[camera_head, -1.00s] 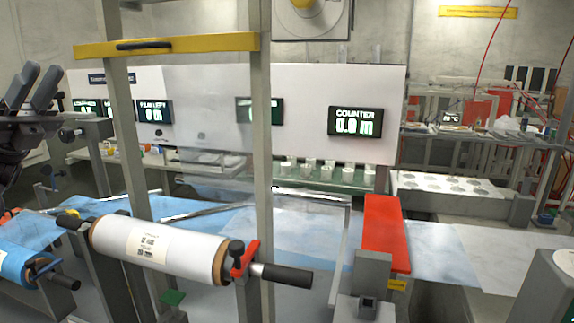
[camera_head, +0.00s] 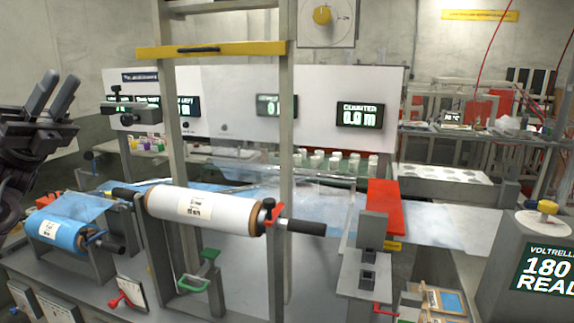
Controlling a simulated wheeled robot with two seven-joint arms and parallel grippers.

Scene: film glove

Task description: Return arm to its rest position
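My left arm comes in at the left edge, raised. My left gripper (camera_head: 63,89) points up, with its two dark fingers apart and nothing between them. It is clear of the machine, above and left of the blue film roll (camera_head: 62,231). My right arm and gripper are not in view.
A white film roll (camera_head: 203,211) lies on a spindle in front of the upright frame with a yellow bar (camera_head: 210,49). A red block (camera_head: 384,206) stands over the film path. A grey console (camera_head: 524,252) is at the right. A counter display (camera_head: 360,114) reads 0.0 m.

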